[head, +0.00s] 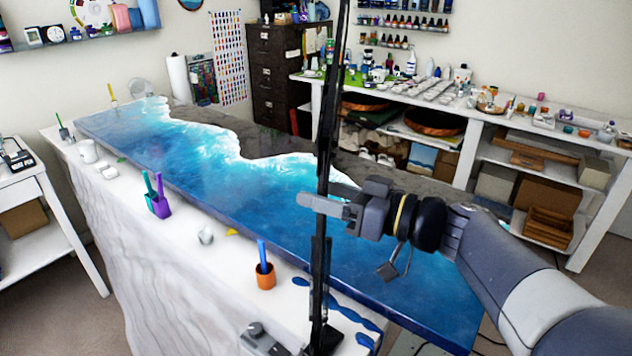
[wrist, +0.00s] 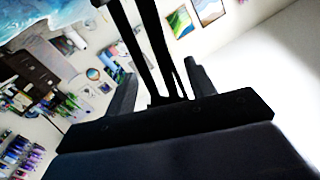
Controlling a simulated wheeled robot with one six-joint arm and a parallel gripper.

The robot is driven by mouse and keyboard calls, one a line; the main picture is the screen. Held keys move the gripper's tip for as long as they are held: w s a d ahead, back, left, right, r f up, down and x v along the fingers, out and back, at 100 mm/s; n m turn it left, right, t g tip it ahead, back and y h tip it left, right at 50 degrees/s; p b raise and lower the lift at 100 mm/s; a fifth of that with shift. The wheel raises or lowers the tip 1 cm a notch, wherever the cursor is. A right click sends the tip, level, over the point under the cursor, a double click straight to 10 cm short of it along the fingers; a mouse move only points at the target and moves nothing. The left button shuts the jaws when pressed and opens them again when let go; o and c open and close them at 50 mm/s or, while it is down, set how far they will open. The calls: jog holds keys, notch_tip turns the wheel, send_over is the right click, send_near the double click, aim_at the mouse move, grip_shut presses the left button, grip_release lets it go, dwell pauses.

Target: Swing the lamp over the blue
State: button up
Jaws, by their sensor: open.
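The lamp (head: 328,130) is a black jointed stand rising from a foot at the near edge of the white-covered table. Its top runs out of the head view, and its lamp head does not show. My gripper (head: 325,208) is open at the middle of the lamp's arm. In the wrist view, the black lamp bars (wrist: 160,45) pass between my two open fingers (wrist: 162,88); I cannot tell whether they touch. The blue (head: 200,185) is the glossy resin part of a long slab, with white foam lines beside a dark grey part.
A white shelf unit (head: 480,125) with supplies stands behind on the right. A white side table (head: 30,195) is at left.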

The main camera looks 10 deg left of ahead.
jog(key=shift+x, duration=0.95)
jog(key=shift+c, duration=0.2)
grip_shut()
